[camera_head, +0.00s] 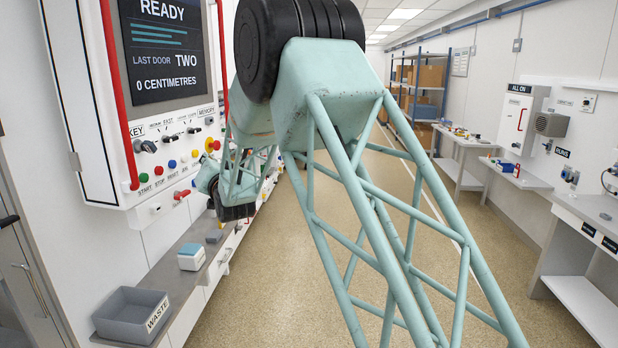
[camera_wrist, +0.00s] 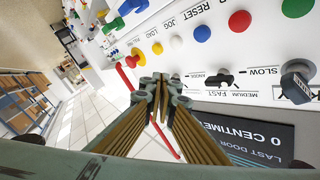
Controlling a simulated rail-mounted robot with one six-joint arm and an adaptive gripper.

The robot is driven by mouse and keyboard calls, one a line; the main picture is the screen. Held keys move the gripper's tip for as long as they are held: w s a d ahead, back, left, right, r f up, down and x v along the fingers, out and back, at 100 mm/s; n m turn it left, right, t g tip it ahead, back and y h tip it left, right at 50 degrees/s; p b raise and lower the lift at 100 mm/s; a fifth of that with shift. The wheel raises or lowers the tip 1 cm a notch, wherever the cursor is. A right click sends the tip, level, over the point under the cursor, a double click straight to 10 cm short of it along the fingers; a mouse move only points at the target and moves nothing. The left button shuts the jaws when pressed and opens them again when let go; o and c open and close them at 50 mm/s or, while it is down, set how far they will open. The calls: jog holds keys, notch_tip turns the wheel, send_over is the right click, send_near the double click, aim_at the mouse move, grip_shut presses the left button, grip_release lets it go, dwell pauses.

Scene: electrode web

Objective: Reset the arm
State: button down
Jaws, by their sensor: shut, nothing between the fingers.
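My arm fills the middle of the head view as pale green lattice links with a black joint. Its far end is bent toward the control panel (camera_head: 145,150) on the left. My gripper (camera_wrist: 160,80) shows in the wrist view with its brown-striped fingers closed together and empty. It is in front of the panel, which appears upside down there, with a row of coloured buttons and black selector knobs. I cannot tell whether the fingertips touch anything. In the head view the fingertips cannot be made out. The panel's screen (camera_head: 165,45) reads READY, LAST DOOR TWO, 0 CENTIMETRES.
A grey WASTE bin (camera_head: 130,310) and a small white-and-blue box (camera_head: 191,257) stand on the ledge below the panel. Red vertical bars flank the screen. Benches (camera_head: 590,225) line the right wall, and shelving (camera_head: 420,85) stands farther back. The aisle floor (camera_head: 270,285) is clear.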

jog(key=s+d+r+g+h, duration=0.25)
jog(key=s+d, duration=0.45)
jog(key=d, duration=0.5)
jog(key=s+d+r+g+h, duration=0.1)
jog(key=s+d+r+h, duration=0.15)
jog(key=s+d, duration=0.7)
jog(key=s+d+r+g+h, duration=0.1)
jog(key=s+d+r+g, duration=0.3)
jog(key=d, duration=1)
jog(key=s+d+f+g+h, duration=0.1)
jog(key=s+d+f, duration=0.2)
jog(key=s, duration=1.4)
jog(key=s+d+f+g+h, duration=0.1)
jog(key=s+d+f, duration=0.3)
jog(key=s+d, duration=0.6)
jog(key=s+d+f+n+g+h, duration=0.1)
jog(key=s+d+f+g, duration=0.2)
jog(key=s, duration=2.3)
jog(key=d, duration=0.4)
jog(key=shift+d+f, duration=0.3)
jog(key=shift+f, duration=0.05)
jog(key=shift+w, duration=0.1)
